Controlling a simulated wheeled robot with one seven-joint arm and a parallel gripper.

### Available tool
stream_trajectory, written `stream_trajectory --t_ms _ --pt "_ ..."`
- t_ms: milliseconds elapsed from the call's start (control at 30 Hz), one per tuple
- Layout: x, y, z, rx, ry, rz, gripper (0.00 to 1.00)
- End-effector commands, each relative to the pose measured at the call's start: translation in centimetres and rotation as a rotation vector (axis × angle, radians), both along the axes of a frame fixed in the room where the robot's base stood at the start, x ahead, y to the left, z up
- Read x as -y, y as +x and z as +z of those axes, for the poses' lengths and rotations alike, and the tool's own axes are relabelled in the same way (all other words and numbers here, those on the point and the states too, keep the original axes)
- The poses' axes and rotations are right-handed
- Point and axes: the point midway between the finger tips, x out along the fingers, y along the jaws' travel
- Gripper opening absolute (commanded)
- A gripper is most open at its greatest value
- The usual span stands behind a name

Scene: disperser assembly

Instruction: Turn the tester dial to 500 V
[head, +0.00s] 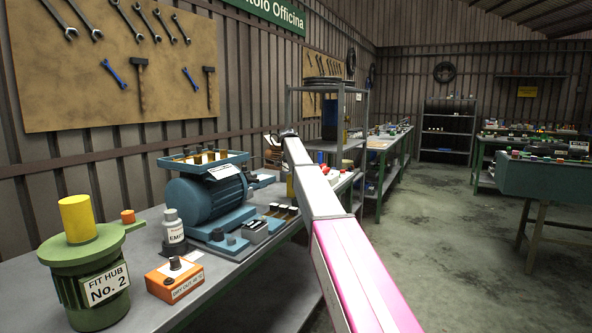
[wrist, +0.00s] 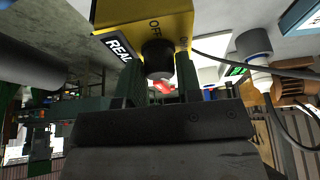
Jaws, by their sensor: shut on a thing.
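The yellow tester (wrist: 125,30) fills the upper middle of the wrist view, with an "OFF" mark on its face and a partly hidden label starting "REA". Its black dial (wrist: 158,58) sticks out towards my gripper (wrist: 157,84). The two dark green fingers stand on either side of the dial and are shut on it. A small red part (wrist: 164,88) shows between the fingers. I cannot read which mark the dial points to, and no 500 V mark is legible. In the head view my arm covers most of the area around the gripper.
On the bench (head: 215,270) stand a blue motor (head: 205,205), a green "FIT HUB No. 2" unit (head: 85,270), an orange box (head: 174,280) and a white bottle (head: 172,228).

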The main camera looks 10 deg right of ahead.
Motion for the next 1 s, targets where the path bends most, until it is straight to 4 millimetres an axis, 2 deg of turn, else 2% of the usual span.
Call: stream_trajectory --t_ms 667,700,733,767,1000 --pt "0.01 0.02 0.00 -0.001 0.001 -0.060 0.09" --pt "0.00 0.02 -0.01 -0.001 0.001 -0.060 0.42" --pt "0.00 0.02 -0.01 -0.001 0.001 -0.060 0.52" --pt "0.01 0.02 0.00 -0.001 0.001 -0.060 0.56" --pt "0.00 0.01 0.00 -0.001 0.000 -0.059 0.56"
